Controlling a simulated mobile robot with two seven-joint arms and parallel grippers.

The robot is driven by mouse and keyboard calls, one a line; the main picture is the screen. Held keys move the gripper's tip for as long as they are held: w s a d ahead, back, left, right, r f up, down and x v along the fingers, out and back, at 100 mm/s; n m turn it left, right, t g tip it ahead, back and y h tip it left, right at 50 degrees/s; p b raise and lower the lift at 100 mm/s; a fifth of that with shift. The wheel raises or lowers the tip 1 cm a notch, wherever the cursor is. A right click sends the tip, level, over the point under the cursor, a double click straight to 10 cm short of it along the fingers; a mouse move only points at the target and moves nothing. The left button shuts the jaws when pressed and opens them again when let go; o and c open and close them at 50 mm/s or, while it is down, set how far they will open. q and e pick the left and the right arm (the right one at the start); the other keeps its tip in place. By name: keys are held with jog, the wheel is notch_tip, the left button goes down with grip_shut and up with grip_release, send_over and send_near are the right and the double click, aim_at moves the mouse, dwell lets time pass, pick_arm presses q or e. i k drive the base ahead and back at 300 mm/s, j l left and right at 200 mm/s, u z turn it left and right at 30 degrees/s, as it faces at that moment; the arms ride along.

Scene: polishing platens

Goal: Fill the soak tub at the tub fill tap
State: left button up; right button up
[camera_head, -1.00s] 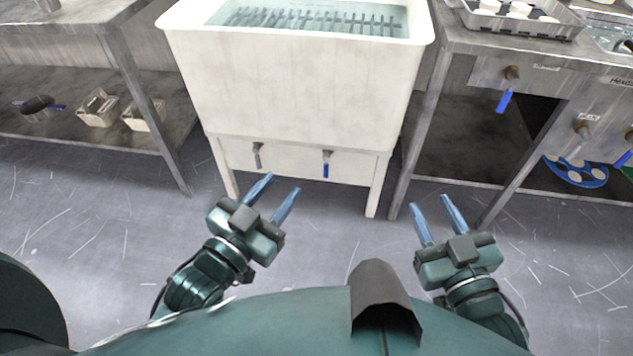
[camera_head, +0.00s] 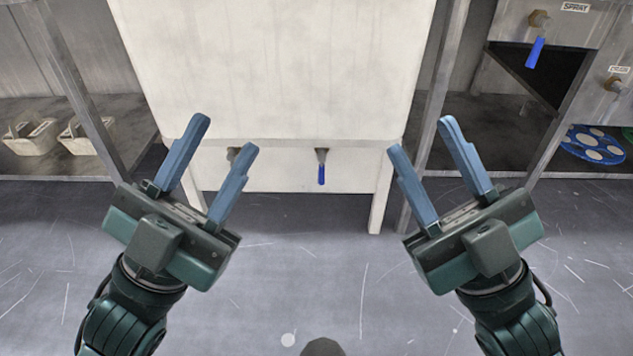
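The white soak tub (camera_head: 265,70) stands straight ahead on white legs; its rim and inside are out of view. Under it, a white panel carries two taps. The tap with a blue lever (camera_head: 321,168) is right of the panel's middle, its lever hanging down. The other tap (camera_head: 233,155) is mostly hidden behind my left gripper. My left gripper (camera_head: 222,144) is open and empty, in front of the tub's lower left. My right gripper (camera_head: 420,138) is open and empty, in front of the tub's lower right. Neither visibly holds a tap.
A steel bench at right has a tap labelled SPRAY (camera_head: 537,45) and another labelled tap (camera_head: 614,87) with a partly readable label. A blue disc with pale round spots (camera_head: 594,145) lies on its lower shelf. Pale caddies (camera_head: 32,138) sit on the left shelf. The floor ahead is clear.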

aim_at(322, 171)
jog(key=i+j, duration=0.65)
jog(key=i, duration=0.3)
